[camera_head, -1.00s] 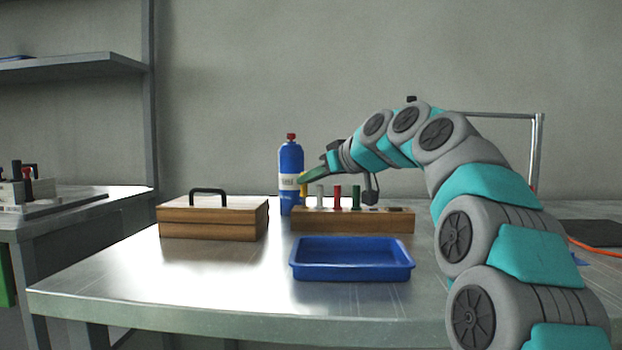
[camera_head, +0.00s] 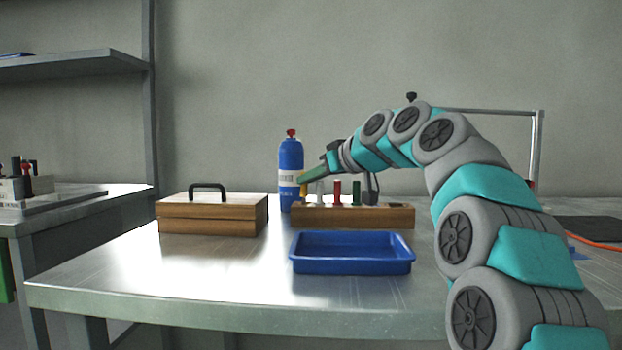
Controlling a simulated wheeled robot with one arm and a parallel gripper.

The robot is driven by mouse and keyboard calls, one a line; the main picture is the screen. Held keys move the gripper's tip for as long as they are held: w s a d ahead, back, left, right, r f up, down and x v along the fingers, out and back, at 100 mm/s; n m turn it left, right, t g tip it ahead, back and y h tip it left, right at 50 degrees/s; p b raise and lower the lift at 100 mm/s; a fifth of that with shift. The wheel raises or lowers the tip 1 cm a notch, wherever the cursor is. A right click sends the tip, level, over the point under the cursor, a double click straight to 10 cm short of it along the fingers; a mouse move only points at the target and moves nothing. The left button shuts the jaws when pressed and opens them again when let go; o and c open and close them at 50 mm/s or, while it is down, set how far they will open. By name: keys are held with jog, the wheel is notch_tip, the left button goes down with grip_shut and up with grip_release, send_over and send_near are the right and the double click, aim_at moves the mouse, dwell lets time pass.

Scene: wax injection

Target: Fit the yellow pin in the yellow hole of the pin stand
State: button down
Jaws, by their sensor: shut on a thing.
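The pin stand (camera_head: 345,218) is a long wooden block on the metal table, behind the blue tray. Several pins stand in it: a pale one (camera_head: 320,192), a red one (camera_head: 337,192) and a green one (camera_head: 356,193). My gripper (camera_head: 304,183) is shut on the yellow pin (camera_head: 303,190), at the left end of the stand. The pin looks upright, with its lower end at or just above the stand's top. I cannot tell whether it is in the hole. The yellow hole itself is not visible.
A blue bottle (camera_head: 291,160) with a red cap stands close behind the stand's left end. A wooden box (camera_head: 213,225) with a black handle sits to the left. The empty blue tray (camera_head: 352,267) lies in front. The table's front left is clear.

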jog(key=c, duration=0.8)
grip_release()
jog(key=shift+f, duration=0.2)
jog(key=shift+o, duration=0.2)
jog(key=v, duration=0.8)
jog(key=shift+r, duration=0.15)
